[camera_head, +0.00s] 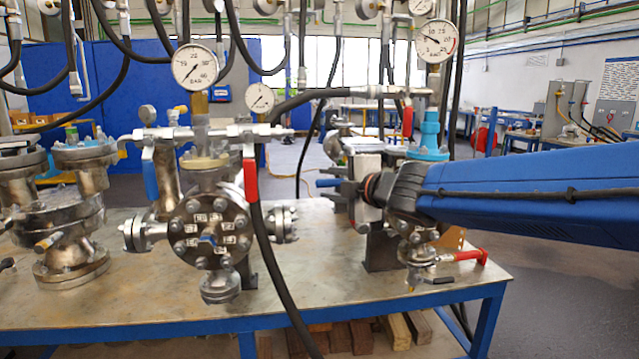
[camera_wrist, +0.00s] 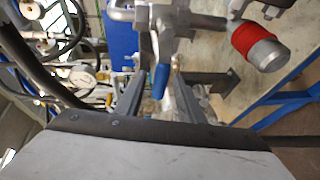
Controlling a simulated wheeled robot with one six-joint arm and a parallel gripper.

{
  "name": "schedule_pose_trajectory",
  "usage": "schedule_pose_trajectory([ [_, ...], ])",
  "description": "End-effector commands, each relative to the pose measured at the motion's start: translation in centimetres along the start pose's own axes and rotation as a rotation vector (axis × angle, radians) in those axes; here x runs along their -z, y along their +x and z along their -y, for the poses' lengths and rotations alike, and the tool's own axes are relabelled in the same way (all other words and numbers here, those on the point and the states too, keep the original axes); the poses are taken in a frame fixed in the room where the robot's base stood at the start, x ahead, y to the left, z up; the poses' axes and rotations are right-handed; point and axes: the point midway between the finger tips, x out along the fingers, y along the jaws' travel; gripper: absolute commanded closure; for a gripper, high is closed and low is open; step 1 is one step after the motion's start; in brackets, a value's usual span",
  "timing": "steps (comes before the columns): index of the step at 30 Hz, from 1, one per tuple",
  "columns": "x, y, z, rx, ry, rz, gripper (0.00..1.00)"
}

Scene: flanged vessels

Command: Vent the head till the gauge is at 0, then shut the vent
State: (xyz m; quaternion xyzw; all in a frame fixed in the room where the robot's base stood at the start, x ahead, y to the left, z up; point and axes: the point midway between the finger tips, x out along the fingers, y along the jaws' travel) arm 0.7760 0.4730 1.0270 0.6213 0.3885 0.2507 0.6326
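My gripper (camera_head: 345,190) reaches in from the right at the right-hand vessel, whose body it largely hides. In the wrist view my two grey fingers (camera_wrist: 158,98) stand apart, with a blue lever handle (camera_wrist: 161,80) between them and gaps beside it. The blue handle (camera_head: 327,183) also pokes out left of my gripper in the head view. Whether a finger touches it, I cannot tell. The pressure gauge (camera_head: 436,41) above this vessel has its needle pointing to the upper left, off the lower-left start of the scale; the exact value is too small to read.
A red lever (camera_head: 407,121) hangs below that gauge, and another red lever (camera_head: 463,256) sits low on the right. The middle flanged vessel (camera_head: 210,228) has a blue lever (camera_head: 150,173), a red lever (camera_head: 250,180) and a gauge (camera_head: 195,67). Black hoses hang around.

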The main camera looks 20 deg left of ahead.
Motion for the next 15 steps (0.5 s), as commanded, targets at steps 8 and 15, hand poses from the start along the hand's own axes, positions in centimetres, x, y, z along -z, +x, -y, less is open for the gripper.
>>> schedule_pose_trajectory([
  [8,0.0,3.6,0.0,0.001,0.001,0.0,0.65],
  [15,0.0,4.8,0.1,0.001,0.0,0.001,0.65],
])
